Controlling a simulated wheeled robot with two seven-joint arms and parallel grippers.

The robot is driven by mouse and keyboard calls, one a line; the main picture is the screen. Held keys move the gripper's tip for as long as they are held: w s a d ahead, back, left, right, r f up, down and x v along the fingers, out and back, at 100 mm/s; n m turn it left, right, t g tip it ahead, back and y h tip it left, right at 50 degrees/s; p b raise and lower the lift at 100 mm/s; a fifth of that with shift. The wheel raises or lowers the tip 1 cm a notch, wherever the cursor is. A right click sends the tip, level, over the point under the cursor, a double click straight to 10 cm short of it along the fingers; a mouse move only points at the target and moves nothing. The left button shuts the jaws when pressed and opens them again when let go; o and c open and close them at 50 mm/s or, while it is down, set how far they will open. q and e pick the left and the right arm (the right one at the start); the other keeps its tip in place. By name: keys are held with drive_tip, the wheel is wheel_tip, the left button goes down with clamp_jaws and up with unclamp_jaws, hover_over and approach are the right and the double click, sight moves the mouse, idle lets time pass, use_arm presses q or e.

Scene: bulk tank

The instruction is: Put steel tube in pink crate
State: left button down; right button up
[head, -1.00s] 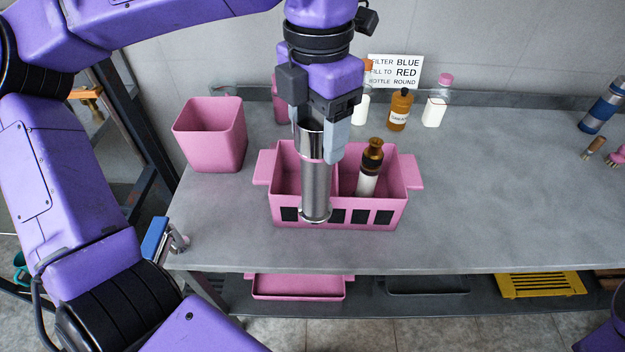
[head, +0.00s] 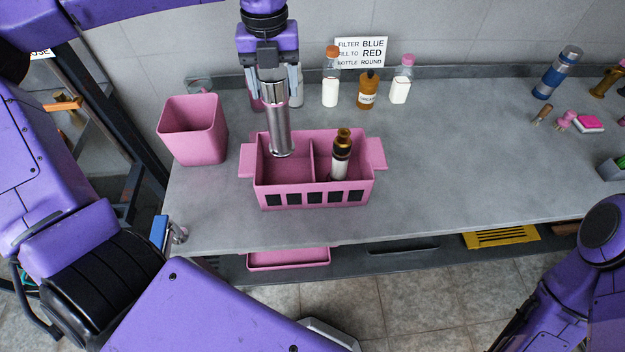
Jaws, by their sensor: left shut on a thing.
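The steel tube (head: 279,128) is upright and shiny. My left gripper (head: 277,88) is shut on its upper end, with one finger on each side. The pink crate (head: 313,197) stands on the grey bench with a handle at each end and a divider inside. The tube's lower end shows against the crate's left compartment, towards the back. I cannot tell whether it touches the crate floor. A brown bottle with a white label (head: 341,155) stands in the right compartment. My right arm shows at the lower right, but its gripper is out of view.
A pink bin (head: 193,140) stands left of the crate. Behind are a white bottle with an orange cap (head: 331,82), an amber bottle (head: 368,92) and a pink-capped bottle (head: 402,84).

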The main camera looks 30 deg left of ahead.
sight(281, 134)
use_arm(q)
wheel_tip(281, 134, down, 4)
drive_tip(key=shift+r+b, duration=0.1)
drive_tip(key=shift+b, duration=0.65)
wheel_tip(281, 134, down, 10)
drive_tip(key=shift+r+p, duration=0.1)
drive_tip(key=shift+p, duration=0.85)
drive_tip(key=shift+f, duration=0.2)
use_arm(e)
drive_tip(key=shift+f, duration=0.25)
use_arm(q)
drive_tip(key=shift+f, duration=0.1)
drive_tip(key=shift+c, duration=1)
unclamp_jaws()
drive_tip(key=shift+r, duration=0.25)
wheel_tip(281, 134, up, 12)
drive_tip(key=shift+f+b, duration=0.1)
drive_tip(key=shift+b, duration=0.65)
use_arm(e)
drive_tip(key=shift+f, duration=0.65)
